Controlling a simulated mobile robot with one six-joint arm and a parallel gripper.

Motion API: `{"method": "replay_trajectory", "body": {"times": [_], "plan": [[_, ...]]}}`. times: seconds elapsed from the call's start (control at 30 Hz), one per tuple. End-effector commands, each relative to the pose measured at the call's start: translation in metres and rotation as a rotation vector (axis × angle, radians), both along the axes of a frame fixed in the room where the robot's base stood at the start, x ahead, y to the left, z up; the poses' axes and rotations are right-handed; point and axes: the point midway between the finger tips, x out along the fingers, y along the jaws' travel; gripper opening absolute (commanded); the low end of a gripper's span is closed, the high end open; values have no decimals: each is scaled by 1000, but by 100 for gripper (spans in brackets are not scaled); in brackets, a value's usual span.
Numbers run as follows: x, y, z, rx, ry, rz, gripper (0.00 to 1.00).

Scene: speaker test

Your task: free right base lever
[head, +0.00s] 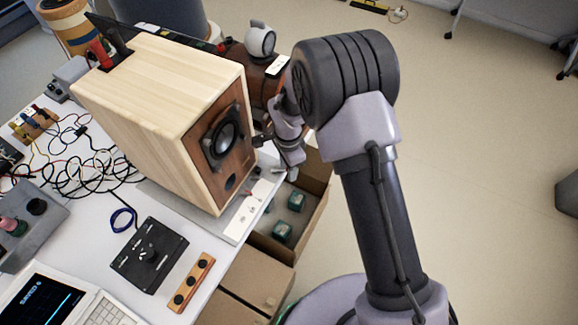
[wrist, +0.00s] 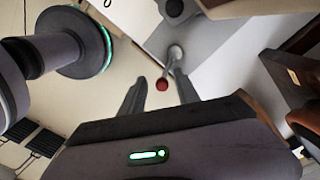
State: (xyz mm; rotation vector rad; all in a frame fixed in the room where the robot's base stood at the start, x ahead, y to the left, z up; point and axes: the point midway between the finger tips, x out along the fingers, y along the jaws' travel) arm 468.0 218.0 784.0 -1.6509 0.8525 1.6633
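A pale wooden speaker box (head: 160,85) with a dark round driver stands upright on a light grey base (head: 238,232) at the table edge. My gripper (head: 291,165) is beside the speaker's front, over the base's far right end. In the wrist view my gripper (wrist: 159,78) is open, its two fingers apart. A metal lever with a red tip (wrist: 162,84) shows between the fingertips; I cannot tell whether they touch it. The lever's stalk rises from a grey surface (wrist: 205,55). In the head view my gripper hides most of this lever.
Open cardboard boxes (head: 262,248) with green-topped items stand below the table edge. A black control box (head: 149,256), a wooden strip with black knobs (head: 194,282), tangled cables (head: 90,165) and a keyboard device (head: 62,300) crowd the table. The floor at right is mostly clear.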

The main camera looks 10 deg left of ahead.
Motion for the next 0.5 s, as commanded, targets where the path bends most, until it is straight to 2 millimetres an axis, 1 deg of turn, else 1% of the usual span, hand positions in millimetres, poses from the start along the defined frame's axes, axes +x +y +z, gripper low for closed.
{"method": "replay_trajectory", "body": {"times": [0.17,0.27,0.37,0.5], "plan": [[2,0,7,2,-5,0,38],[2,1,24,3,-5,0,38],[3,1,53,3,-7,1,38],[3,2,97,2,-7,0,38]]}}
